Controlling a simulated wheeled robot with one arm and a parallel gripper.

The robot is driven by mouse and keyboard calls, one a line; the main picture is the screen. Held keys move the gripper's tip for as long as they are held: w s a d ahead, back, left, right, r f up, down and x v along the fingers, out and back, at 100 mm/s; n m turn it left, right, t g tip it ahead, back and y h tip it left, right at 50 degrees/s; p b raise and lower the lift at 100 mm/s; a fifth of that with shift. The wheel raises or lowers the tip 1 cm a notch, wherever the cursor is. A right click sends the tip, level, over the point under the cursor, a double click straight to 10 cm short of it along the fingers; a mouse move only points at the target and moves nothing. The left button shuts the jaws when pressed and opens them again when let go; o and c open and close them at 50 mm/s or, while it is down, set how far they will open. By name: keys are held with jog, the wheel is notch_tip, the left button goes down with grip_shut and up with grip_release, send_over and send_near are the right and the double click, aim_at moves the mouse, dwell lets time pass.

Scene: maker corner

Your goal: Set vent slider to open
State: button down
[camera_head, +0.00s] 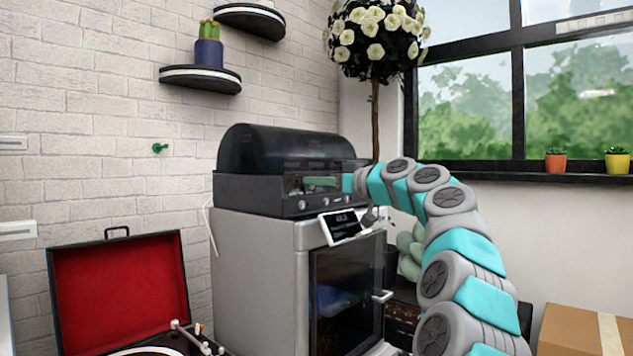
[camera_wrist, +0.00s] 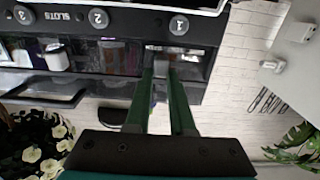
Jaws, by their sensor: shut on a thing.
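The black unit (camera_head: 265,150) with a domed lid stands on top of a grey cabinet with a glass door. In the wrist view its dark front panel (camera_wrist: 100,22) appears upside down, with round knobs marked 1, 2 and 3 and the word SLOTS. My gripper (camera_wrist: 163,76) reaches that panel near knob 1. Its green fingers are closed around a small grey tab (camera_wrist: 161,68), which looks like the vent slider. The fingers hide part of it and I cannot read its setting. In the head view my gripper (camera_head: 310,183) is at the unit's front.
A small tilted screen (camera_head: 342,227) is mounted on the cabinet below the gripper. A flowering tree (camera_head: 375,40) stands behind the unit. An open red-lined record player (camera_head: 120,295) is at lower left. A cardboard box (camera_head: 570,332) is at lower right.

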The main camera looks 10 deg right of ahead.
jog(key=c, duration=0.8)
grip_release()
jog(key=shift+w+d, duration=0.1)
jog(key=shift+d, duration=0.05)
jog(key=shift+o, duration=0.2)
jog(key=b+v, duration=0.1)
jog(key=v, duration=0.6)
jog(key=shift+s+d, duration=0.25)
jog(key=shift+s, duration=0.05)
